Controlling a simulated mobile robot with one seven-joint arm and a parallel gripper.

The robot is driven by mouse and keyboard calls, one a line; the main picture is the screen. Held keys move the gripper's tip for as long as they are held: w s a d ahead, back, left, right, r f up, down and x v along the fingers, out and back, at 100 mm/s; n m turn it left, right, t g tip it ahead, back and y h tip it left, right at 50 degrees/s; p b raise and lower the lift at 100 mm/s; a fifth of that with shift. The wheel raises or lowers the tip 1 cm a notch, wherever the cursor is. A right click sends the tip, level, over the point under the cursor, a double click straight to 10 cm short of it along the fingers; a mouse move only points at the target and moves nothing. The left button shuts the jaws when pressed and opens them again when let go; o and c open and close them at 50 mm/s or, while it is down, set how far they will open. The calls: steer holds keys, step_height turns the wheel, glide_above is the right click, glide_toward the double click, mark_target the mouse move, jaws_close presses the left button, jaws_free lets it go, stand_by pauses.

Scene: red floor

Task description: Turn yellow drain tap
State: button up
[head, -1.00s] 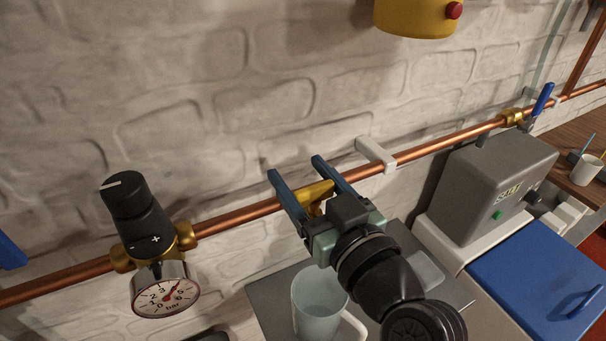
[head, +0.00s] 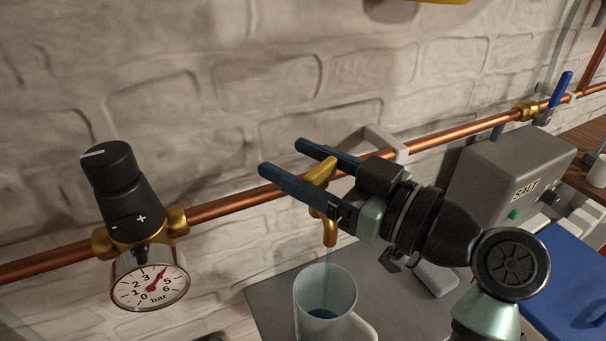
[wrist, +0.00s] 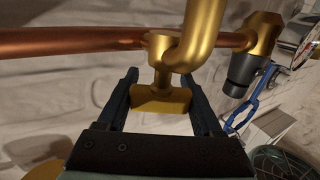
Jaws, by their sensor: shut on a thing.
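The yellow drain tap (head: 321,173) sits on the copper pipe, with its brass spout (head: 330,229) pointing down. In the wrist view its flat yellow handle (wrist: 161,101) lies between my two blue fingers. My gripper (head: 283,158) is shut on this handle, reaching in from the right with its fingertips past the handle toward the wall. It also shows in the wrist view (wrist: 159,80). A clear mug (head: 325,292) stands below the spout with bluish liquid low inside it.
The copper pipe (head: 240,204) runs along the brick wall. A pressure regulator with gauge (head: 150,288) is at left. A grey salt box (head: 511,178), a blue-handled valve (head: 561,90) and a blue lid (head: 575,285) are at right. A grey board (head: 270,297) lies under the mug.

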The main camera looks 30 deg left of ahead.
steer(key=shift+s+n+g+b, duration=0.15)
steer(key=shift+n+g+b, duration=0.15)
steer(key=shift+n+g, duration=0.5)
steer(key=shift+s+n+g+b, duration=0.15)
steer(key=shift+n+g+b, duration=0.2)
steer(key=shift+g, duration=0.75)
steer(key=shift+n+g, duration=0.25)
steer(key=shift+g, duration=0.05)
steer(key=o, duration=1.4)
steer(key=shift+c, duration=0.2)
steer(key=d, duration=1.3)
steer(key=shift+w, duration=0.15)
steer(key=shift+a, duration=0.1)
